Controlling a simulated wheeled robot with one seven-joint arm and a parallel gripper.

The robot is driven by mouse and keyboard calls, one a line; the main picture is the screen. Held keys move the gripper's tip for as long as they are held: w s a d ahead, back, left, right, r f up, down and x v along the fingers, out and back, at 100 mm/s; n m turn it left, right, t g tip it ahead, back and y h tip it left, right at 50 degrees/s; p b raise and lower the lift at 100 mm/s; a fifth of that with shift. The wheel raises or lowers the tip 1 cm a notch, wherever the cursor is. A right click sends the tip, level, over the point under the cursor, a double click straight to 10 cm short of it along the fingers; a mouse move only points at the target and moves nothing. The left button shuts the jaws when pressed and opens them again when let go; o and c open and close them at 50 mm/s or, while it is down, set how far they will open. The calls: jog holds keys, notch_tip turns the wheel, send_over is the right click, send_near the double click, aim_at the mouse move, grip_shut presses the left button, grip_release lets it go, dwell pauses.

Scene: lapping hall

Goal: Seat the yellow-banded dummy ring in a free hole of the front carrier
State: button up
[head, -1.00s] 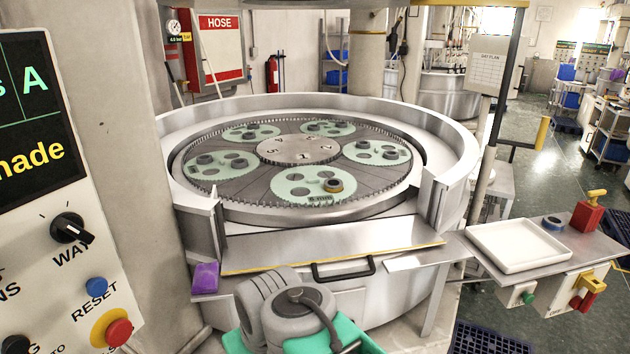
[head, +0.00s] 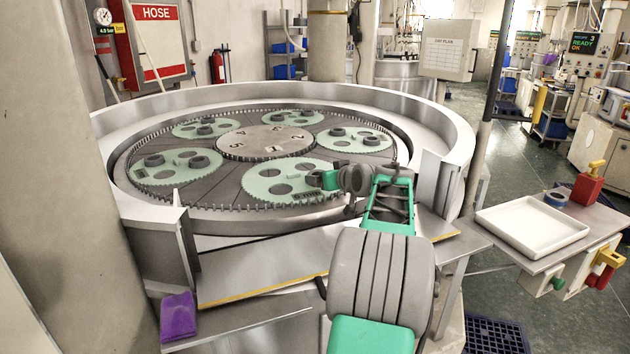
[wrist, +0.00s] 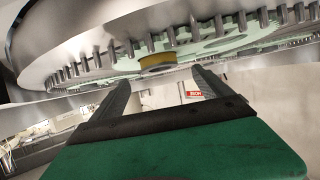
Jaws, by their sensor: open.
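The front carrier (head: 262,187) is a pale green toothed disc with several dark holes, at the near side of the round lapping plate. The yellow-banded dummy ring (wrist: 157,63) shows in the wrist view, at the carrier's edge; I cannot tell whether it sits in a hole or lies on top. In the head view my gripper and arm hide it. My gripper (head: 322,180) is over the right part of the front carrier. In the wrist view my gripper (wrist: 160,77) is open, its two fingers pointing toward the ring, with nothing between them.
Other pale green carriers with dark rings surround the numbered centre disc (head: 264,143). A raised metal rim (head: 270,94) encloses the plate, open at the front. A white tray (head: 531,228) stands on the right shelf. A purple block (head: 177,316) lies at front left.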

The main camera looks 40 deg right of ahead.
aim_at(316, 174)
jog(key=p+x, duration=0.2)
jog(key=x, duration=0.4)
jog(key=shift+w, duration=0.1)
jog(key=c, duration=1.9)
jog(key=shift+r, duration=0.2)
grip_shut()
